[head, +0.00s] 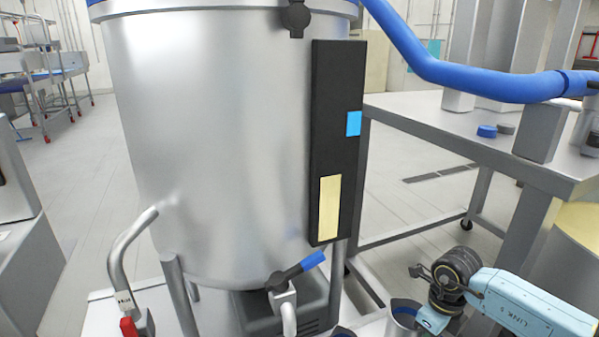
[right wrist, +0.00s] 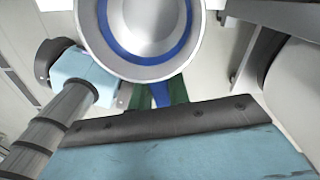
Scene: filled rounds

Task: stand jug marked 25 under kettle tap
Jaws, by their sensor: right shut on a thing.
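The large steel kettle (head: 215,130) fills the middle of the head view. Its tap (head: 286,300), with a blue-tipped lever, sticks out low on the front, spout pointing down. My right gripper (head: 428,320) is shut on a steel jug (head: 402,318) with a blue inner rim, to the right of the tap and apart from it. In the right wrist view the jug (right wrist: 143,72) is seen from above, its inside looking empty, with the gripper fingers (right wrist: 158,95) at its side. No marking on it is readable. My left gripper is out of view.
A steel table (head: 455,130) with blue and grey caps stands at right. A blue hose (head: 440,75) runs above it. A bent pipe with a red end (head: 122,262) stands at left of the kettle. A black panel (head: 337,140) runs down the kettle's side.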

